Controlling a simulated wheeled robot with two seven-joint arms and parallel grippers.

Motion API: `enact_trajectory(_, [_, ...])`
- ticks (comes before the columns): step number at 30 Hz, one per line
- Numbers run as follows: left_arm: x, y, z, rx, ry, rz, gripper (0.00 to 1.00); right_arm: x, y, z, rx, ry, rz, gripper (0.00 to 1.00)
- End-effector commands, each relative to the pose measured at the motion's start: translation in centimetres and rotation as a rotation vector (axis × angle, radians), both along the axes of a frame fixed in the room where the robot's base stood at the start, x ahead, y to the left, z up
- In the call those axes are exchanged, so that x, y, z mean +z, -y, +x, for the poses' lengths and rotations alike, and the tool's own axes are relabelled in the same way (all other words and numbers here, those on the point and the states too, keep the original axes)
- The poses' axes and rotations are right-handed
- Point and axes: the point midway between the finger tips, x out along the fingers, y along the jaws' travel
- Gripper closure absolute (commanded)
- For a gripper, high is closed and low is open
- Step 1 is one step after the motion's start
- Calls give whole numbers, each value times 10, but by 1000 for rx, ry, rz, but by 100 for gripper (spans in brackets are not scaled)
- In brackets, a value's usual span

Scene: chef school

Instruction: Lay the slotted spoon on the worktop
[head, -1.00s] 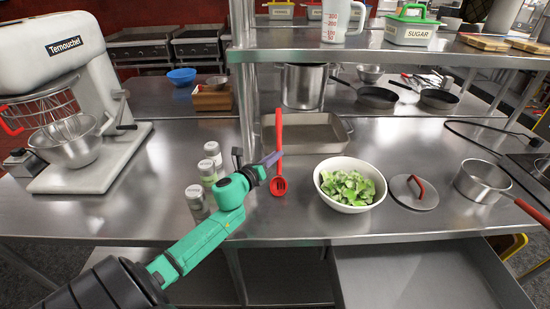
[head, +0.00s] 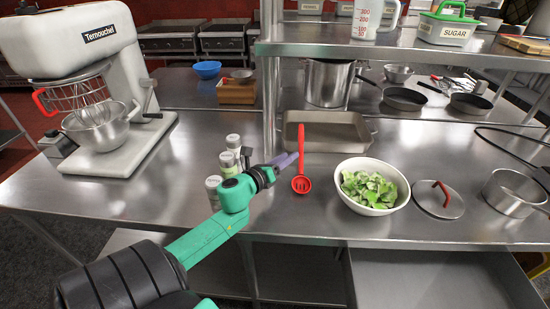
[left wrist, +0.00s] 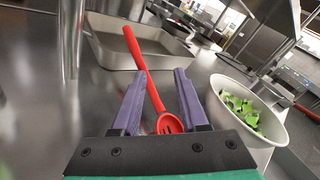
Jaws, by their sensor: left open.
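The red slotted spoon (head: 301,158) is in front of the grey baking tray (head: 354,131), its slotted head toward me. Its handle reaches up across the tray's near rim; I cannot tell whether it leans on the rim. In the left wrist view the spoon (left wrist: 147,72) runs between the two purple fingers, its head low between them. My left gripper (head: 291,160) is open, just left of the spoon in the head view, with no grip on it. The steel worktop (head: 150,212) lies under these things. My right gripper is not in view.
A white bowl of green leaves (head: 345,203) stands right of the spoon, with a lid (head: 425,204) and saucepan (head: 508,194) beyond. Several shakers (head: 233,143) stand close left of my gripper. A shelf post (head: 269,100) rises behind. Worktop near the mixer (head: 72,45) is clear.

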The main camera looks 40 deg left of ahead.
Motion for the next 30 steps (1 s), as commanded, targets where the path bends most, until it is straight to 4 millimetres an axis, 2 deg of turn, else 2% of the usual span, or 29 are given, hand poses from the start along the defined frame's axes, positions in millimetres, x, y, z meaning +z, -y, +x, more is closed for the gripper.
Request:
enact_trajectory(3, [-2,2,-30,0,-4,0,57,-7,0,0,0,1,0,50])
enact_trajectory(6, [2,2,-51,0,-4,1,57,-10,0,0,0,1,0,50])
enact_trajectory(10, [5,2,-69,0,-1,0,57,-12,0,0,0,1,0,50])
enact_trajectory(14, [7,3,-75,0,0,1,57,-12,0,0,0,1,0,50])
enact_trajectory(30, [8,3,-74,0,0,2,57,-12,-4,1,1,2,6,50])
